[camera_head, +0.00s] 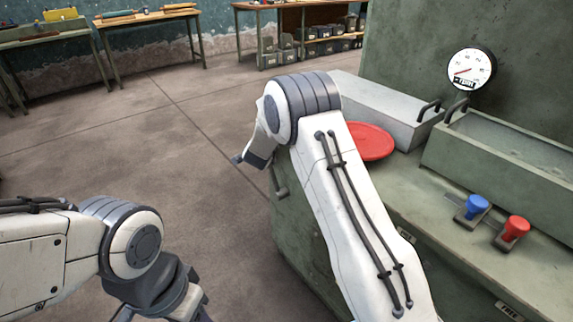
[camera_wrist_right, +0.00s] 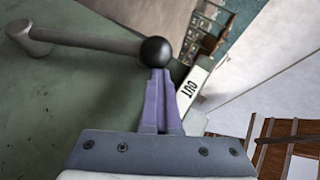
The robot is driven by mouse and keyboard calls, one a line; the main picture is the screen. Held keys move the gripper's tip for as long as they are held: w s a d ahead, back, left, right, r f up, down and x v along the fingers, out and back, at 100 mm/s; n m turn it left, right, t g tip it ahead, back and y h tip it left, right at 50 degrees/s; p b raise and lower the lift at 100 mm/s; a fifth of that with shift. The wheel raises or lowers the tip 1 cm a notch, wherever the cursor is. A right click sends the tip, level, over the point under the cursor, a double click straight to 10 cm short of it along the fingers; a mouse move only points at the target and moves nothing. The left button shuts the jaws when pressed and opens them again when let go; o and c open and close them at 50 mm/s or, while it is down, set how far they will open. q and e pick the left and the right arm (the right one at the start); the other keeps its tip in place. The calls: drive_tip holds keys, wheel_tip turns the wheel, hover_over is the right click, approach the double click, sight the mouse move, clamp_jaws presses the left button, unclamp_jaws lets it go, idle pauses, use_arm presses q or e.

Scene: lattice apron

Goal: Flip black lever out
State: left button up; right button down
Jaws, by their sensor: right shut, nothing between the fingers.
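The lever is a dark rod (camera_wrist_right: 90,40) with a black ball knob (camera_wrist_right: 157,52) on its end, in the right wrist view. Its round pivot is at the upper left, on the green machine face. My right gripper (camera_wrist_right: 159,76) is shut with nothing between its purple fingers. Its fingertips are right at the knob in the picture; whether they touch it I cannot tell. A white label reading OUT (camera_wrist_right: 190,89) lies just right of the fingers. In the head view my right arm hides most of this area. Only my left wrist shows at the bottom left; its fingers are out of frame.
Open floor (camera_head: 150,130) lies left of the machine. Workbenches stand far back.

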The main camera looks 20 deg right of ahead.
drive_tip(key=v, duration=0.9)
drive_tip(key=shift+s+r+p, duration=0.3)
drive_tip(key=shift+s, duration=0.05)
drive_tip(key=shift+d, duration=0.1)
